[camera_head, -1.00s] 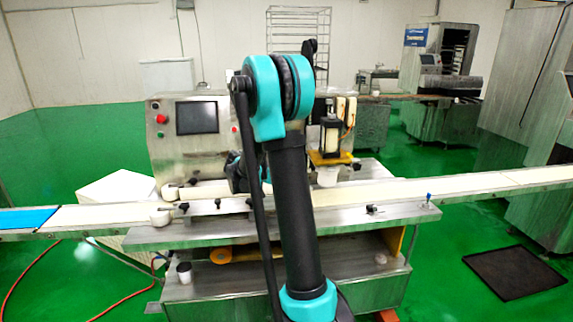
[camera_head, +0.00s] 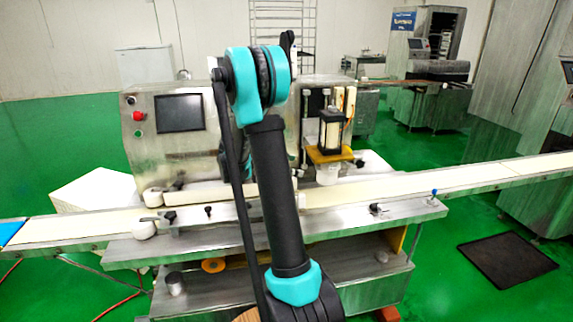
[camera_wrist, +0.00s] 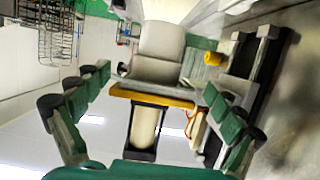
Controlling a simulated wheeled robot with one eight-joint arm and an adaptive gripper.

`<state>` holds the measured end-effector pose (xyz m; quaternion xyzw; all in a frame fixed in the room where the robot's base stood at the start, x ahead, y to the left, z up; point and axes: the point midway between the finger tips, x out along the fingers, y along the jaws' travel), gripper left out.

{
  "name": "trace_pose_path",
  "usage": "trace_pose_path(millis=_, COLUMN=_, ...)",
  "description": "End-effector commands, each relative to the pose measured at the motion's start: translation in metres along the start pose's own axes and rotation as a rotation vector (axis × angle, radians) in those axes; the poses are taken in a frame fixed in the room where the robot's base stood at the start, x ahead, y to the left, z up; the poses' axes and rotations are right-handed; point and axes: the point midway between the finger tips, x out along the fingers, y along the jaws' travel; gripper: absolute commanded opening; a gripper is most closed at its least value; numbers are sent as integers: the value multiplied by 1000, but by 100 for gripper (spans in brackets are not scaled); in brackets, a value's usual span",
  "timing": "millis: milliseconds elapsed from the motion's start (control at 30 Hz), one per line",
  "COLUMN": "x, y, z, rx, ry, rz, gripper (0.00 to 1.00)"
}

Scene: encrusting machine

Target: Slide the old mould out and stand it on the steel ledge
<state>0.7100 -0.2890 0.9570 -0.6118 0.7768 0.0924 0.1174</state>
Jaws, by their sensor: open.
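The old mould (camera_head: 327,173) is a pale, rounded block under a yellow plate (camera_head: 330,155) on the machine's right part. In the wrist view the mould (camera_wrist: 160,45) shows upside down, beyond the yellow plate's edge (camera_wrist: 150,95). My gripper (camera_wrist: 157,82) is open and empty, its two green-and-black fingers spread to either side of the mould in the picture. The mould appears ahead of the fingertips; I cannot tell the exact gap. In the head view my arm hides the gripper. A steel ledge (camera_head: 345,222) runs along the machine's front, below the belt.
A white conveyor belt (camera_head: 400,186) crosses in front of the mould. Black knobs (camera_head: 376,208) stand along its front edge. A grey cup-like piece (camera_head: 175,283) stands on the lower shelf. The ledge's right part looks mostly clear. A dark mat (camera_head: 507,260) lies on the floor.

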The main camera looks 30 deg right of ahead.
Motion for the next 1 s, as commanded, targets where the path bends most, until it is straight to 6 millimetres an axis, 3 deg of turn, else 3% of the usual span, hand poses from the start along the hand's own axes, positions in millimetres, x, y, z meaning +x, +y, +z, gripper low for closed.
trace_pose_path(millis=600, x=110, y=1, z=0, rx=1, ry=0, rz=3, gripper=94)
trace_pose_path(millis=800, x=129, y=0, z=0, rx=0, ry=0, rz=1, gripper=94)
trace_pose_path(millis=1000, x=134, y=0, z=0, rx=-1, ry=0, rz=-1, gripper=94)
